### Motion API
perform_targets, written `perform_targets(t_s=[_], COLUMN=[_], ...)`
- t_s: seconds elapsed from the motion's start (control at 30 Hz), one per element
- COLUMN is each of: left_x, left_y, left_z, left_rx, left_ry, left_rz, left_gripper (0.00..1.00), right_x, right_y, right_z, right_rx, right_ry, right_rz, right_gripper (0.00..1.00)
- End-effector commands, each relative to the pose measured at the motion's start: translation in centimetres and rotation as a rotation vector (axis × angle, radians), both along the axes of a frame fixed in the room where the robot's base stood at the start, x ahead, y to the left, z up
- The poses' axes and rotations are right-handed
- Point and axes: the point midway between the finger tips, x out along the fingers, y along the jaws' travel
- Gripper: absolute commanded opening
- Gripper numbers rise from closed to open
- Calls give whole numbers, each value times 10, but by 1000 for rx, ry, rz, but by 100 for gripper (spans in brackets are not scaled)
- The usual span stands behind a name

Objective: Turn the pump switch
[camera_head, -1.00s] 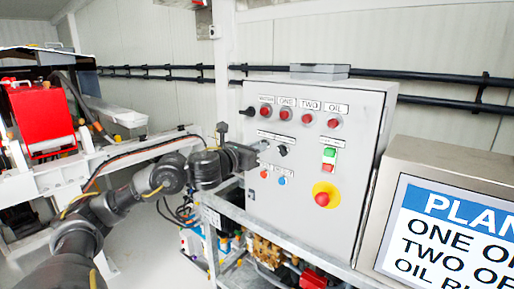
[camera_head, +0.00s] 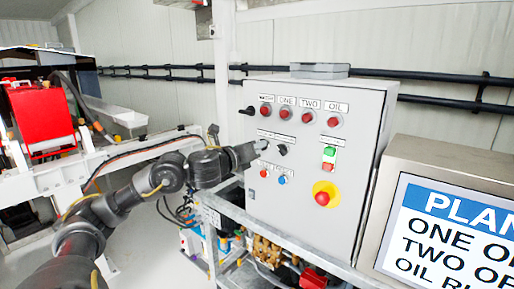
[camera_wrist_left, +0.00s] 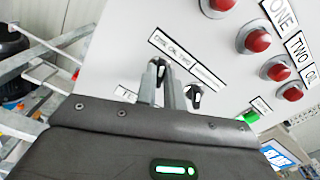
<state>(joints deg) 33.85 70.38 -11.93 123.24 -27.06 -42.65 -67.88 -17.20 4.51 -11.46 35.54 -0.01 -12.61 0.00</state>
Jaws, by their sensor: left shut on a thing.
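The grey control panel (camera_head: 330,230) stands upright on a metal frame. My left gripper (camera_head: 262,145) reaches its front from the left. In the left wrist view its two narrow fingers (camera_wrist_left: 167,84) are shut on a rotary switch under a white label (camera_wrist_left: 172,56); the fingers hide most of this switch. A second black rotary switch (camera_head: 282,150) sits just right of the fingers, apart from them, and shows in the left wrist view (camera_wrist_left: 194,97) too. My right gripper is not in view.
Several red lamps (camera_head: 308,117) line the panel's top. A green button (camera_head: 329,152) and a red emergency stop (camera_head: 322,198) on yellow sit to the right. Small red and blue buttons (camera_head: 282,181) lie below the gripper. A sign screen (camera_head: 450,230) stands at right.

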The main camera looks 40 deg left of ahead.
Motion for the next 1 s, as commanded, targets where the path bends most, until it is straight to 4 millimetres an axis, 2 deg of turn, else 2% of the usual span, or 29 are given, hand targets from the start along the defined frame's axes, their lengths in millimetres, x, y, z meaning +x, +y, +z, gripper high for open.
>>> perform_targets(t_s=[0.2, 0.5, 1.0], left_x=[0, 0, 0], left_y=[1, 1, 1], left_z=[0, 0, 0], left_rx=[-167, -317, -370], left_ry=[-5, -8, -10], left_rz=[0, 1, 1], left_gripper=[0, 0, 0], right_x=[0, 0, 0], right_y=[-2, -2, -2], right_z=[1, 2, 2], right_rx=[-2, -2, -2], right_ry=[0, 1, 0], right_rz=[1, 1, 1], right_gripper=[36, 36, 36])
